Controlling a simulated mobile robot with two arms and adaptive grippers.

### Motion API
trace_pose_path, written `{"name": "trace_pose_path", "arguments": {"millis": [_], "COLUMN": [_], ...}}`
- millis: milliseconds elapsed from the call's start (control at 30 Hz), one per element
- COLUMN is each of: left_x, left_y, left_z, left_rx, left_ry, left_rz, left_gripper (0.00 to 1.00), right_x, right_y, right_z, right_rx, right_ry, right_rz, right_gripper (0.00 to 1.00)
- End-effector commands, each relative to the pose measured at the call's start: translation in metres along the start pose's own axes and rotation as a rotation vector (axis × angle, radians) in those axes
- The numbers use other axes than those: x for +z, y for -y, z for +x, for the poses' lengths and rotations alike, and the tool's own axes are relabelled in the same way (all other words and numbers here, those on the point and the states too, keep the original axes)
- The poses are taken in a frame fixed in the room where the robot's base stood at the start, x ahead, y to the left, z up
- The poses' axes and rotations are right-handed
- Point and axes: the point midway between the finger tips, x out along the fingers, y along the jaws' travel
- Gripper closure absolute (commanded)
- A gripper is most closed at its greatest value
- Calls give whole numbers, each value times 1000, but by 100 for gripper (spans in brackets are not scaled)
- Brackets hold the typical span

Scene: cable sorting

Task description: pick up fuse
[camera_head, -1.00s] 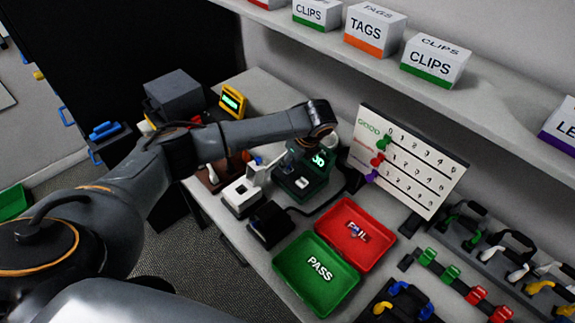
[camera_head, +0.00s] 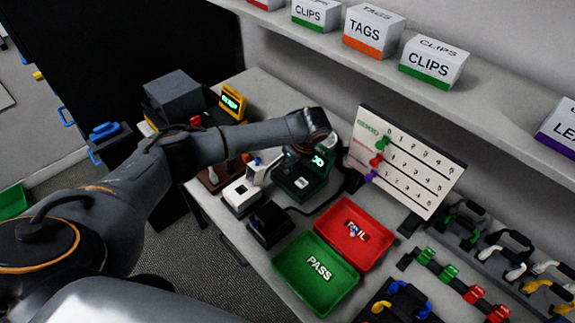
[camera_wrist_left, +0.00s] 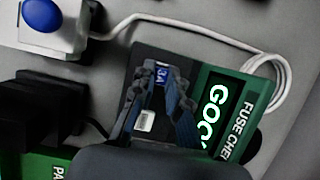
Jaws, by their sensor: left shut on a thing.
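A blue fuse marked 3A (camera_wrist_left: 161,74) shows between the fingertips of my left gripper (camera_wrist_left: 164,80) in the left wrist view. The gripper is shut on it, over the dark plate of the green fuse checker (camera_wrist_left: 228,118). The checker's display shows green letters, partly cut off, that seem to read GOOD. I cannot tell whether the fuse touches the checker. In the head view the checker (camera_head: 303,180) stands below the end of my left arm; the fuse cannot be made out there. My right gripper is not in view.
A green PASS tray (camera_head: 290,284) and a red FAIL tray (camera_head: 372,262) lie nearer; a small bluish item (camera_head: 352,232) is in the FAIL tray. A white box with a blue button (camera_wrist_left: 42,16) stands beside the checker. A white score board (camera_head: 425,150) stands behind.

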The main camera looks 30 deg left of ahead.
Motion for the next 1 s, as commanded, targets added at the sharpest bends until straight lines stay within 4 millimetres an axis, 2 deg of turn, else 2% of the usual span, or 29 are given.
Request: {"name": "trace_pose_path", "arguments": {"millis": [167,333,467,700,933,1000], "left_x": [4,13,14,17,8,8], "left_y": [1,1,-14,-49,-90,-100], "left_z": [-8,-29,-46,-93,-115,-124], "left_rx": [-3,-4,-3,-5,-2,-3], "left_ry": [0,-1,0,1,0,2], "left_rz": [-1,-1,1,2,2,1], "left_gripper": [100,100,100,100,100,100], "right_x": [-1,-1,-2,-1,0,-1], "right_y": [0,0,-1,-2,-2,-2], "right_z": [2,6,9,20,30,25], "right_rx": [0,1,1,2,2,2], "right_ry": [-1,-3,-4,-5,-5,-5], "right_rz": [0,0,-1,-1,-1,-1], "right_gripper": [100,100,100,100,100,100]}}
